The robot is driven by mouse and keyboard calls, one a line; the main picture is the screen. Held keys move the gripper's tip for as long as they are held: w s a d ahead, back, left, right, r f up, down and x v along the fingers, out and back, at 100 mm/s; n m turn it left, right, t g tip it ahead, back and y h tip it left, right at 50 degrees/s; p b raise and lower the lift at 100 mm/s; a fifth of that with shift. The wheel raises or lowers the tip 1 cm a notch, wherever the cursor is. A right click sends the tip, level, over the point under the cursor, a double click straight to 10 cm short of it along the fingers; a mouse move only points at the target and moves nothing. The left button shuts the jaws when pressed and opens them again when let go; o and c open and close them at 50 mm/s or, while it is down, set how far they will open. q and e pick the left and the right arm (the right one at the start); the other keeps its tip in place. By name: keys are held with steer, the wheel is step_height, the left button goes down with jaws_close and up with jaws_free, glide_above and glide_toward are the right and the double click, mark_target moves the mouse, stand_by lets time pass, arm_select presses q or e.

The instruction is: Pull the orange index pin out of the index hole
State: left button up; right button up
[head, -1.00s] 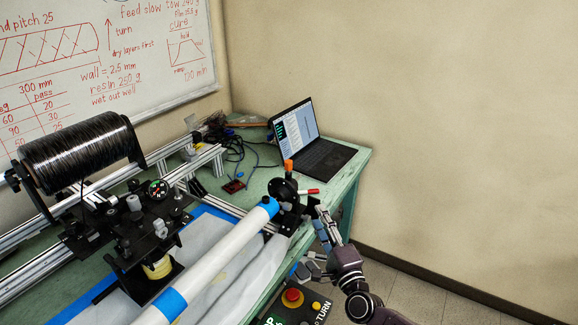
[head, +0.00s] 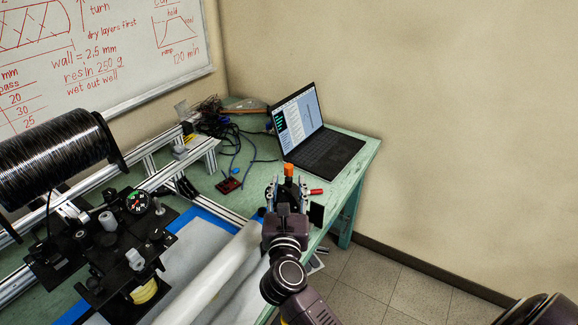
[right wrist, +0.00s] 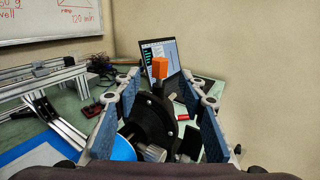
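The orange index pin (head: 288,169) stands upright at the top of the black headstock at the table's right edge. In the right wrist view the pin (right wrist: 159,68) rises from the round black index plate (right wrist: 150,115), and the index hole is hidden beneath it. My right gripper (head: 288,187) is open, with its fingers spread to either side of the plate and pin. In the right wrist view the blue-padded fingers (right wrist: 168,100) stand apart with the pin between and beyond them, not visibly touching it. My left gripper is not in view.
A red-tipped handle (head: 316,191) sticks out right of the headstock. The white tube (head: 215,275) runs toward the front left. An open laptop (head: 318,140) stands behind, with cables and a red board (head: 229,185) to its left. A black fibre spool (head: 55,155) is at left.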

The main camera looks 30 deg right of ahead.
mark_target(288, 174)
steer(key=x, duration=0.1)
steer(key=p+x, duration=0.1)
steer(key=shift+w+d+r, duration=0.15)
steer(key=shift+w+r, duration=0.1)
steer(key=shift+w, duration=0.05)
steer(key=p+x, duration=0.1)
steer(key=x, duration=0.2)
steer(key=shift+w+f, duration=0.1)
steer(key=shift+f, duration=0.1)
steer(key=shift+w+d, duration=0.1)
steer(key=shift+w, duration=0.05)
steer(key=shift+f, duration=0.1)
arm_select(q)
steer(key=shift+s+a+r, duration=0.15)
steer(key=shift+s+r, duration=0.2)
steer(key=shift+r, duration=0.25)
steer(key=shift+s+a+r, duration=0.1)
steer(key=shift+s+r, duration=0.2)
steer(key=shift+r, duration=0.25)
arm_select(e)
jaws_close()
